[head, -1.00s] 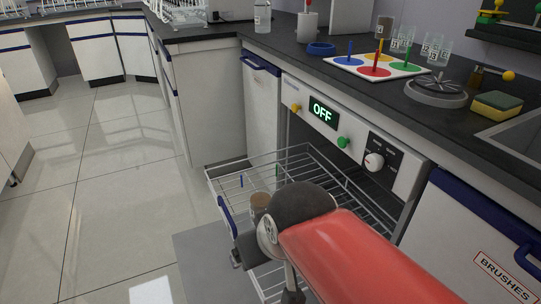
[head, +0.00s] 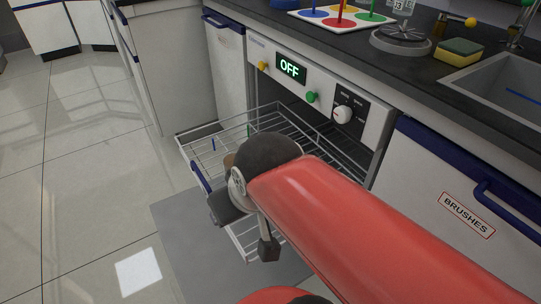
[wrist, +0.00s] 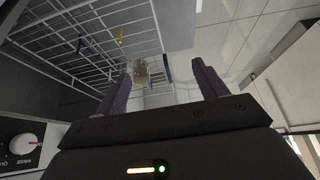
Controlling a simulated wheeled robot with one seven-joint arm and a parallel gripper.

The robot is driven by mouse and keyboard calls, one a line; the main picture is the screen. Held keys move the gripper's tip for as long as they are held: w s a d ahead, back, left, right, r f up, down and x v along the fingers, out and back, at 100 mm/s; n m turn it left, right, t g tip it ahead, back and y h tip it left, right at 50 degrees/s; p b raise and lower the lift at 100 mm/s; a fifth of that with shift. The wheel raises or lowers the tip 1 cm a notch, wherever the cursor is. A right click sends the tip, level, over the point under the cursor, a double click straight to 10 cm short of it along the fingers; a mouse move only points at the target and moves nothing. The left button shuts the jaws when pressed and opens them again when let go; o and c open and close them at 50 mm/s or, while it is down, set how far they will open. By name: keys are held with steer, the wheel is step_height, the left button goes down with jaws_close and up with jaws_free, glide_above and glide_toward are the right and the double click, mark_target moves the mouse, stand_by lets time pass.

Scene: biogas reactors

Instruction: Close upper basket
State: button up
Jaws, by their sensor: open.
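The upper basket (head: 212,130) is a wire rack pulled out of the washer under the counter, with a blue handle (head: 199,177) at its front. My red arm hides much of it in the head view. The basket (wrist: 100,45) fills the upper left of the wrist view, holding a blue and a yellow rod. A small brownish jar (wrist: 141,74) shows there near the basket's front, between my fingertips in the picture. My gripper (wrist: 160,77) is open with nothing between its purple fingers.
The washer's grey door (head: 178,232) lies open below the basket, with part of a lower wire rack (head: 240,243) over it. The panel display (head: 290,68) reads OFF. A BRUSHES drawer front (head: 467,215) stands right. The tiled floor (head: 85,190) at left is clear.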

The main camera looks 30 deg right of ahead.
steer(key=shift+w, duration=0.1)
steer(key=c, duration=0.5)
steer(key=shift+w+r+n, duration=0.1)
steer(key=shift+w+n, duration=0.2)
steer(key=shift+w, duration=0.05)
steer(key=shift+c, duration=1.1)
steer(key=w+n+g, duration=0.1)
steer(key=w, duration=0.1)
steer(key=w+n+g, duration=0.1)
steer(key=w+n, duration=0.1)
steer(key=w, duration=0.1)
steer(key=w+a+n+g, duration=0.1)
steer(key=w, duration=0.1)
steer(key=shift+w+f+n+h+b, duration=0.2)
steer(key=shift+w+n+h+b, duration=0.1)
steer(key=shift+w+n+b, duration=0.1)
jaws_close()
steer(key=w+a+f+n+g+h+b, duration=0.1)
steer(key=w+a+f+n+h, duration=0.3)
steer(key=w+a+f+n, duration=0.4)
steer(key=w+a+f+n+g+h, duration=0.2)
steer(key=w+a+f+n+h, duration=0.25)
steer(key=w, duration=0.55)
steer(key=b, duration=0.2)
glide_toward(203, 189)
step_height(203, 189, down, 4)
steer(key=d, duration=0.3)
steer(key=shift+s+f, duration=0.1)
steer(key=shift+d, duration=0.6)
